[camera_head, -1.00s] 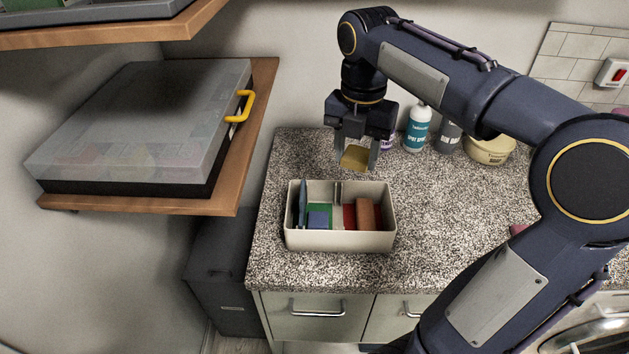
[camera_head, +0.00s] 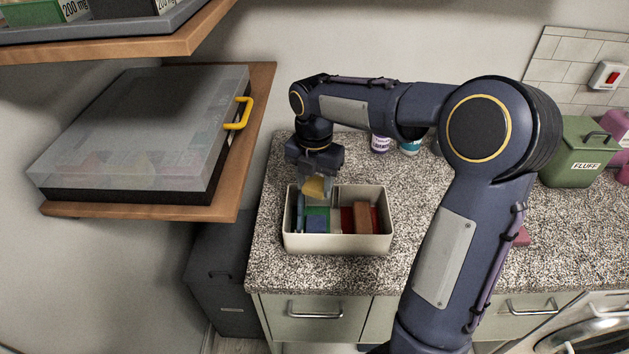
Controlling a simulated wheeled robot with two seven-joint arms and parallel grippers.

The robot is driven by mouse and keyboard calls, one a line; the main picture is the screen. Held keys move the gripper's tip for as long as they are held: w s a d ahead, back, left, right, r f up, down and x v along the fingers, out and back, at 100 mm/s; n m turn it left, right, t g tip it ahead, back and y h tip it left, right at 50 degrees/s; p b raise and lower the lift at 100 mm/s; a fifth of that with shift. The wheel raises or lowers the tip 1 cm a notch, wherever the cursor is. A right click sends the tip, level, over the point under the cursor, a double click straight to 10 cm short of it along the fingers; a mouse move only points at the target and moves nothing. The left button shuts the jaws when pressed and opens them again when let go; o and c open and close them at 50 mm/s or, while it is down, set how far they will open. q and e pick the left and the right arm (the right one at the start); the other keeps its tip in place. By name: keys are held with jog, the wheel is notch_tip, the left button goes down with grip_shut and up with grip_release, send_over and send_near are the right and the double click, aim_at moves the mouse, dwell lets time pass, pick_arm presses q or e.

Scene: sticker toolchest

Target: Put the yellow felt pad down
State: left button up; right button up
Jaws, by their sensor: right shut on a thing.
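The yellow felt pad (camera_head: 314,187) is held tilted between the fingers of my right gripper (camera_head: 316,184). The gripper points down over the left compartment of the beige bin (camera_head: 340,245). The pad is at about rim height or a little above; I cannot tell whether it touches anything below. Under it in the left part of the bin are a green piece (camera_head: 318,211) and a blue block (camera_head: 316,224). A blue-grey upright piece (camera_head: 300,212) stands at the left wall. My left gripper is not in view.
The bin's right part holds a brown block (camera_head: 362,217) and a red piece (camera_head: 347,218). Bottles (camera_head: 380,144) stand behind on the speckled counter (camera_head: 270,250). A green FLUFF tin (camera_head: 575,152) is at right. A lidded case (camera_head: 140,130) lies on the left shelf.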

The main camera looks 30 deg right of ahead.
aim_at(314, 186)
jog(key=shift+f+b, duration=0.35)
jog(key=shift+f, duration=0.25)
jog(key=o, duration=0.9)
jog(key=shift+o, duration=0.2)
notch_tip(314, 186, up, 13)
jog(key=shift+r+p, duration=0.15)
jog(key=shift+p, duration=0.2)
